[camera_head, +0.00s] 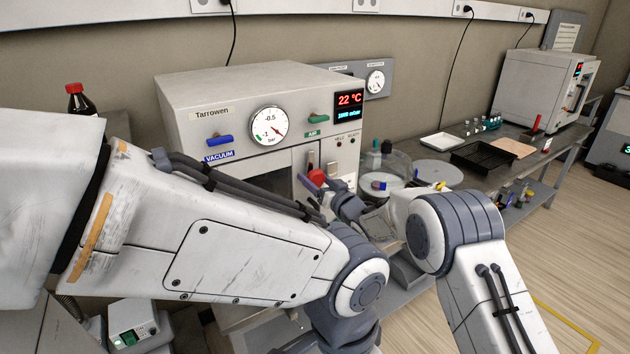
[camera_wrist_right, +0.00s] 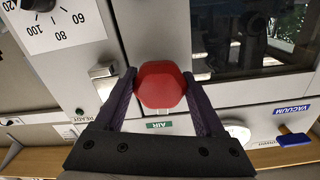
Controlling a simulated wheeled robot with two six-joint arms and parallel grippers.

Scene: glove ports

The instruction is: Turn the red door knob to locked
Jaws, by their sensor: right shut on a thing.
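The red door knob (camera_head: 316,177) is on the front of the white vacuum oven (camera_head: 215,95), at the edge of its windowed door. In the right wrist view the knob (camera_wrist_right: 161,84) is a faceted red block. My right gripper (camera_head: 313,190) is shut on it, with one dark finger against each side in the wrist view (camera_wrist_right: 160,90). The fingers and wrist partly cover the knob in the head view. I cannot tell from its shape whether it stands at locked. My left arm crosses the front of the oven; its gripper is out of view.
The oven front has a blue vacuum handle (camera_head: 219,139), a green air handle (camera_head: 318,119) and a dial gauge (camera_head: 269,122). A glass desiccator (camera_head: 388,170) stands close to the right of the oven. A black tray (camera_head: 485,157) lies farther along the bench.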

